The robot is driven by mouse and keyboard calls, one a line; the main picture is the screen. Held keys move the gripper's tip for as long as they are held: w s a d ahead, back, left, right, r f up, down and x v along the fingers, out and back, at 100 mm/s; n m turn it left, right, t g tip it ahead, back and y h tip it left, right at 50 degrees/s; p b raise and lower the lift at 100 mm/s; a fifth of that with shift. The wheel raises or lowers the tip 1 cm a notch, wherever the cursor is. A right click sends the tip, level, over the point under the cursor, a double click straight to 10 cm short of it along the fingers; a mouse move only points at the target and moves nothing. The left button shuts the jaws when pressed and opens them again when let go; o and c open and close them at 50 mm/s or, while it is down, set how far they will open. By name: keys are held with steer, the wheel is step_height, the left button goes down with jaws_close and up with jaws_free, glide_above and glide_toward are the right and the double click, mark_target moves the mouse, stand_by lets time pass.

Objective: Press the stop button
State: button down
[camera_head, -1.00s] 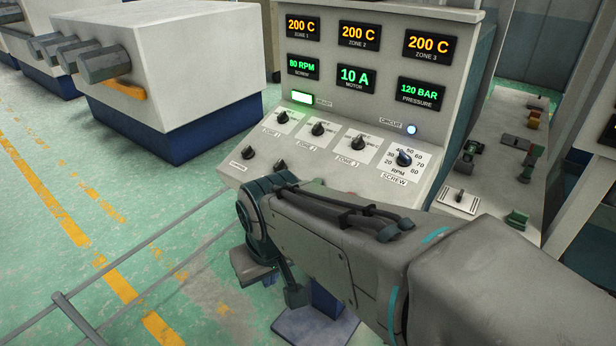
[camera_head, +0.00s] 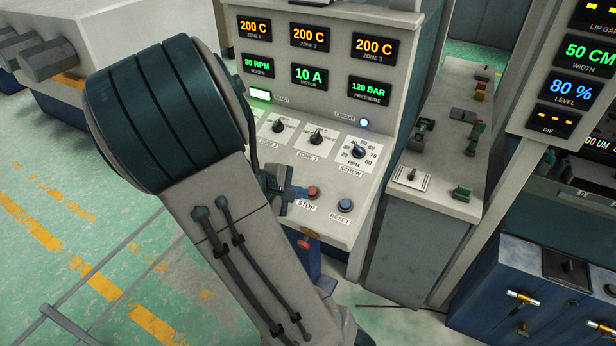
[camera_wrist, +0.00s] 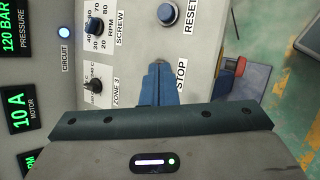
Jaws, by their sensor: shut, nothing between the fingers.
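The red stop button (camera_head: 313,191) sits on the sloping control panel (camera_head: 348,212) in the head view, above its STOP label (camera_head: 307,206). My gripper (camera_head: 303,193) is shut and empty, its blue fingertips right beside the button's left side. I cannot tell whether they touch it. In the wrist view the closed blue fingers (camera_wrist: 160,72) point at the panel next to the STOP label (camera_wrist: 181,74). The button itself is hidden there, apparently behind the fingers.
The blue reset button (camera_head: 345,205) is just right of the stop button. The screw dial (camera_head: 358,150) and zone knobs (camera_head: 317,137) are above. A red knob (camera_head: 304,244) is below the panel's front edge. A side console (camera_head: 430,215) stands to the right.

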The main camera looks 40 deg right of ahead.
mark_target(312, 192)
steer(key=w+d+r+n+h, duration=0.1)
steer(key=w+r+h+p, duration=0.1)
steer(key=w+d+r+n+t, duration=0.1)
steer(key=r, duration=0.1)
steer(key=shift+d+n+h, duration=0.3)
steer(key=shift+d+h, duration=0.05)
steer(key=shift+h, duration=0.05)
steer(key=shift+f, duration=0.1)
steer(key=f+b, duration=0.2)
steer(key=d+f+b, duration=0.1)
steer(key=f+b, duration=0.1)
steer(key=f, duration=0.1)
steer(key=w+d+f+b, duration=0.1)
steer(key=f+b, duration=0.1)
steer(key=shift+d+f+b, duration=0.2)
steer(key=shift+f+b, duration=0.1)
steer(key=shift+b, duration=0.05)
steer(key=shift+d+f+b, duration=0.2)
steer(key=shift+f+b, duration=0.15)
stand_by(1.4)
steer(key=shift+w+d+f+b, duration=0.15)
steer(key=shift+f+b, duration=0.2)
steer(key=shift+b, duration=0.25)
